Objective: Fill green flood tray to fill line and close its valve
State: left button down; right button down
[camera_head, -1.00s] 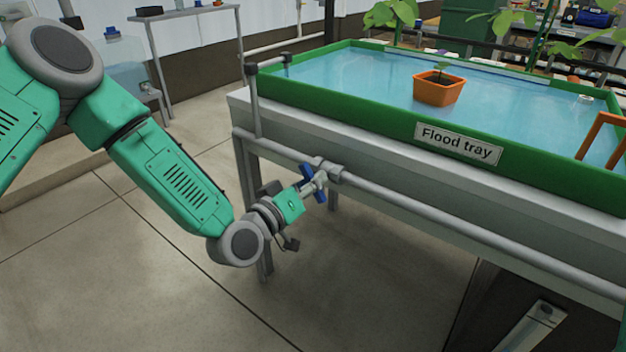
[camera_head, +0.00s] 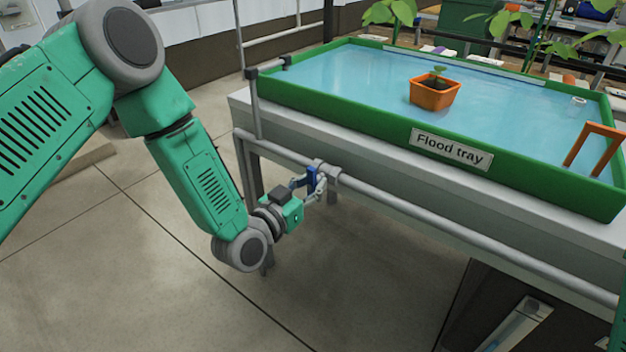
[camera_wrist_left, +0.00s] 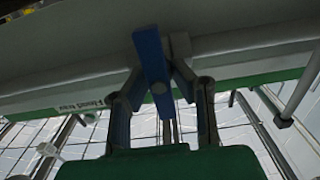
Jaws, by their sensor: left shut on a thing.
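The green flood tray (camera_head: 330,112) stands on a grey bench and holds pale blue water over its floor. A fill line cannot be made out. The valve's blue handle (camera_head: 311,179) is on the grey pipe below the tray's near left part and looks roughly upright. My left gripper (camera_head: 315,186) reaches it from the lower left and is shut on it. In the left wrist view, the blue handle (camera_wrist_left: 152,60) stands between the two fingers of my left gripper (camera_wrist_left: 160,82). My right gripper is not in view.
An orange pot with a seedling (camera_head: 434,94) stands in the water. An orange frame (camera_head: 598,130) is at the tray's right edge. The grey pipe (camera_head: 430,216) runs along the bench front. The floor (camera_head: 130,260) at the left is open.

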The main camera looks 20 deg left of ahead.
pick_arm(q)
jog(key=shift+s+f, duration=0.1)
jog(key=shift+f, duration=0.15)
jog(key=c, duration=1.5)
grip_release()
jog(key=shift+r, duration=0.1)
jog(key=v, duration=1.2)
